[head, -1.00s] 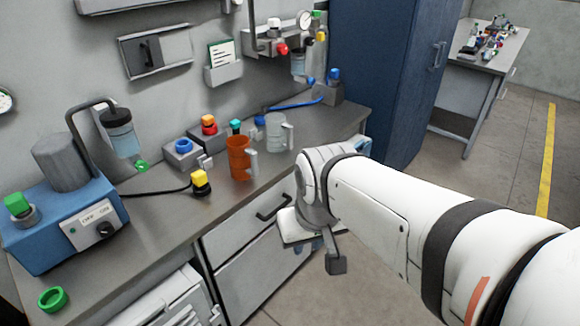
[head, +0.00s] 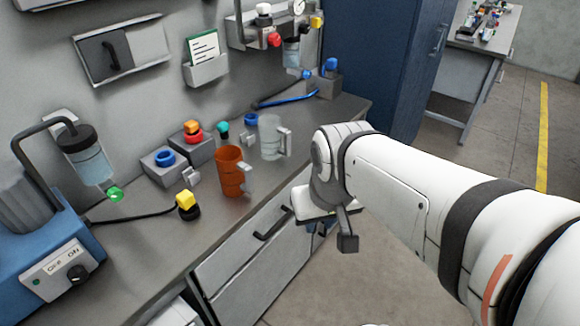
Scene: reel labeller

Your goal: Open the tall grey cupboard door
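I see no tall grey cupboard. The tall cupboard in view is dark blue (head: 365,65) and stands at the end of the bench, with its door shut. Its vertical handle (head: 437,38) is on the right-hand face, near the top of the picture. My gripper (head: 328,222) is at the end of my white arm, low in front of the bench drawers and well apart from the cupboard. The arm's wrist hides most of it, and I cannot tell whether its fingers are open.
The grey bench (head: 140,248) on the left carries an orange jug (head: 229,172), a clear jug (head: 270,138) and a blue machine (head: 40,250). A second table (head: 470,65) stands beyond the cupboard. The floor (head: 475,155) to the right is clear.

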